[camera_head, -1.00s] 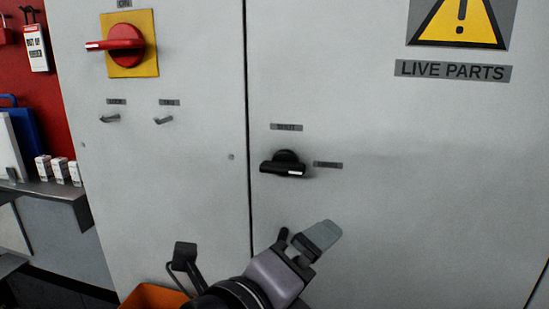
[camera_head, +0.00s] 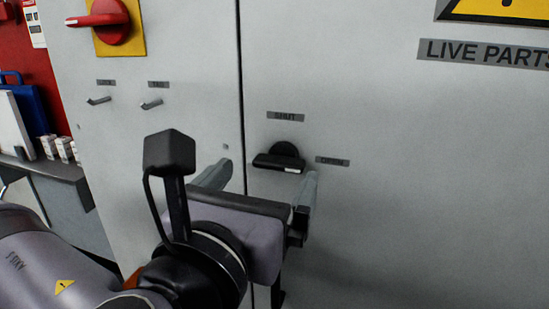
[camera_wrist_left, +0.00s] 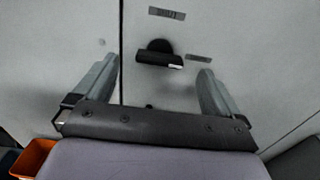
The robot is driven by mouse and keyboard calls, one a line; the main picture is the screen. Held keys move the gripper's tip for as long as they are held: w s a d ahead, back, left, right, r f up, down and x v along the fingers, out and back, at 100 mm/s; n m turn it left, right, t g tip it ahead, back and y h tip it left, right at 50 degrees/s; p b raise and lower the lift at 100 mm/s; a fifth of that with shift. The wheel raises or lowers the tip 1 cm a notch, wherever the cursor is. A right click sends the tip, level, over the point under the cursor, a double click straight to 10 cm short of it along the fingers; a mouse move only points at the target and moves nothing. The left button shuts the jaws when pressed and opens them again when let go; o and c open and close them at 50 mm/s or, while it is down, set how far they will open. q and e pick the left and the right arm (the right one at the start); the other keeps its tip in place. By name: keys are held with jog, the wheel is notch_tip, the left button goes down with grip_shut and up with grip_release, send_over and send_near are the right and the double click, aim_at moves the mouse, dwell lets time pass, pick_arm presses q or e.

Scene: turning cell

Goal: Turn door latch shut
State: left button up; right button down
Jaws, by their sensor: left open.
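The door latch (camera_head: 280,160) is a black rotary handle on the grey cabinet door, just right of the door seam. Its bar lies roughly level, its white-marked end toward the label that appears to read OPEN (camera_head: 332,161). The SHUT label (camera_head: 286,116) is above it. My left gripper (camera_head: 258,178) is open, its fingers spread below and in front of the latch. In the left wrist view the latch (camera_wrist_left: 159,55) sits ahead, between the two grey fingers and beyond their tips, with no visible contact. My right gripper is not in view.
A red rotary switch (camera_head: 108,20) on a yellow plate is at the upper left. Two small hooks (camera_head: 151,104) are below it. A shelf with small boxes (camera_head: 64,149) stands at the left. An orange bin (camera_wrist_left: 34,158) shows low left.

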aim_at(276, 164)
pick_arm(q)
jog(key=shift+p+x, duration=0.5)
jog(key=shift+x, duration=1.9)
jog(key=shift+s, duration=0.1)
jog(key=c, duration=1.1)
